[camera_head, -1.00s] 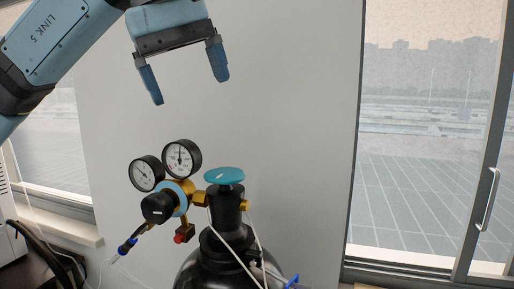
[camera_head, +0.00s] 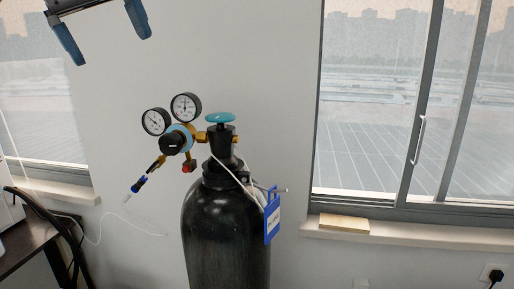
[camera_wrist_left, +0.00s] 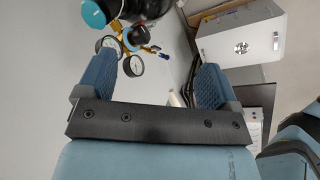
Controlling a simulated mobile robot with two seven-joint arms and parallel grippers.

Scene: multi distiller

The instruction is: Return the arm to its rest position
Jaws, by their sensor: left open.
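My left gripper (camera_head: 104,36) is open and empty at the top left of the head view, its two blue fingers pointing down and well apart. It is above and to the left of the gas cylinder (camera_head: 226,232), touching nothing. Most of my left arm is outside the head view. The left wrist view shows both fingers (camera_wrist_left: 152,82) spread with nothing between them, and part of my blue arm at the lower right. My right gripper is in neither view.
The black cylinder carries a teal valve knob (camera_head: 220,118), a regulator with two gauges (camera_head: 186,107) and a blue tag (camera_head: 272,222). A window (camera_head: 395,110) is at right. A dark table (camera_head: 28,245) is at lower left. A white box (camera_wrist_left: 240,45) shows in the wrist view.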

